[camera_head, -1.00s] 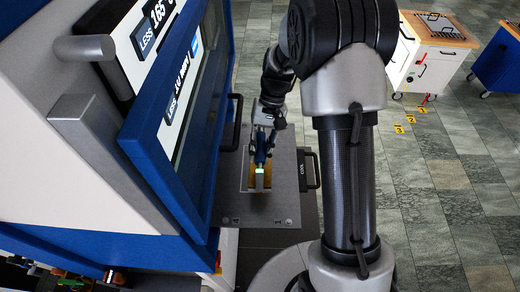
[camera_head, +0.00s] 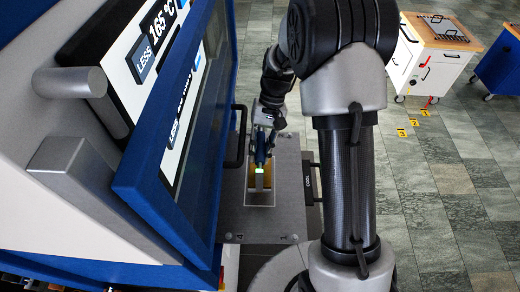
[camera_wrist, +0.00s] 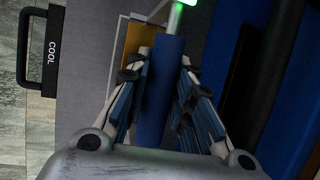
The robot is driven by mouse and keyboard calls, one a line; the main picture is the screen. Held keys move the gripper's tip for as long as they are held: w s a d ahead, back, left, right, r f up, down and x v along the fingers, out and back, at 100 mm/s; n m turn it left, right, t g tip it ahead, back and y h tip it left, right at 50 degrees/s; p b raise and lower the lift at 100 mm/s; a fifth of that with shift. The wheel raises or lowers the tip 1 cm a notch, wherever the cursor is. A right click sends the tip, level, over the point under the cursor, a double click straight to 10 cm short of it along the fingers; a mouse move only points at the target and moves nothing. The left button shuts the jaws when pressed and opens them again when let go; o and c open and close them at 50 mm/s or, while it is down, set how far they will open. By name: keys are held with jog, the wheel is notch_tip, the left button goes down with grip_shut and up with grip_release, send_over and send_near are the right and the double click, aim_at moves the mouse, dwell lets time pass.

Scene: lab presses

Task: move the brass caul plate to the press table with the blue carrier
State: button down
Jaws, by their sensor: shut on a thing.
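The brass caul plate (camera_head: 254,179) shows as a small yellow patch below my gripper (camera_head: 262,148), over the grey press table (camera_head: 232,222). It also shows in the wrist view (camera_wrist: 133,40), partly hidden by the fingers. My gripper (camera_wrist: 160,75) is shut on the upright blue carrier (camera_wrist: 160,95), whose end carries a lit green light. The carrier (camera_head: 260,158) stands over the brass plate. I cannot tell whether the plate touches the table or hangs just above it.
The blue and white press (camera_head: 165,190) with tilted screens, one reading 165 °C, stands close on the left. A black handle marked COOL (camera_head: 312,184) sits on the table's right edge. A white cart (camera_head: 430,70) stands at the back right.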

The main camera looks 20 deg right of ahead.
jog(key=shift+f+b, duration=2.2)
jog(key=shift+f, duration=1.05)
jog(key=shift+s+f+b, duration=0.1)
jog(key=shift+f+b, duration=0.35)
jog(key=shift+f, duration=0.2)
jog(key=shift+r, duration=0.1)
jog(key=shift+r+p, duration=1.6)
jog(key=shift+r, duration=0.7)
jog(key=shift+f, duration=0.1)
